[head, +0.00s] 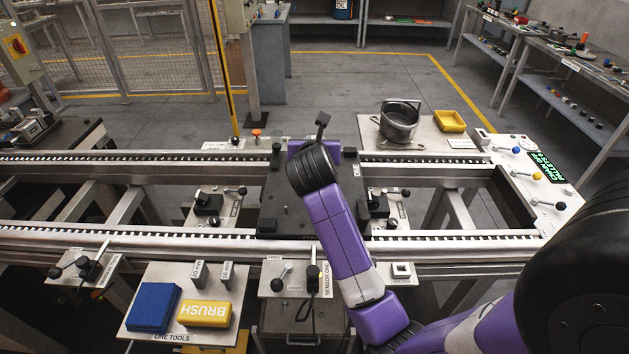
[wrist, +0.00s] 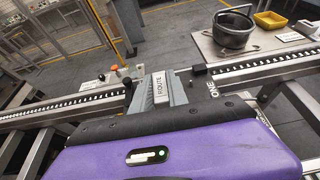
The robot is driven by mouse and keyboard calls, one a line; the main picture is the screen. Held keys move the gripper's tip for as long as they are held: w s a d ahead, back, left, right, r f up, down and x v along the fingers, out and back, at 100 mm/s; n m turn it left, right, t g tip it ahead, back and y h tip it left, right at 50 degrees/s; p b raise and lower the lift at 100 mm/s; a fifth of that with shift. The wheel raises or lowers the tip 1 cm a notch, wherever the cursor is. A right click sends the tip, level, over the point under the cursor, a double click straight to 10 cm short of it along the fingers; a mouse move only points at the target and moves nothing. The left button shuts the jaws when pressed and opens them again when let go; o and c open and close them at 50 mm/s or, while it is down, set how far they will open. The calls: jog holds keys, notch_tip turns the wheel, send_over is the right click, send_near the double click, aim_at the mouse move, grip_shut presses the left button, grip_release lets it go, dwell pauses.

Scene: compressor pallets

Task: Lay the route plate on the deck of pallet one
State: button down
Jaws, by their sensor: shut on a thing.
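The route plate (wrist: 160,89) is a small pale plate lettered ROUTE, seen in the wrist view. My gripper (wrist: 163,80) is shut on it, with the grey fingers on either side. Pallet one (head: 283,205) is a dark deck across the two conveyor rails in the head view, marked ONE near its right edge. Its deck also shows in the wrist view (wrist: 232,108). My wrist is over the pallet's far part. In the head view my arm hides the plate, my fingertips and part of the deck. I cannot tell whether the plate touches the deck.
A grey pot (head: 399,122) and a yellow tray (head: 450,121) stand on a side plate at the back right. A control panel (head: 535,172) is at the right end. Front tool plates hold a blue block (head: 153,307) and a yellow brush block (head: 204,314). Dark posts stand at the pallet's far edge.

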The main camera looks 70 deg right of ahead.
notch_tip(320, 180, down, 12)
jog(key=shift+f+b, duration=0.2)
jog(key=shift+b, duration=0.45)
jog(key=c, duration=1.3)
grip_release()
jog(key=shift+f, duration=0.1)
jog(key=shift+a, duration=0.15)
jog(key=v, duration=1.2)
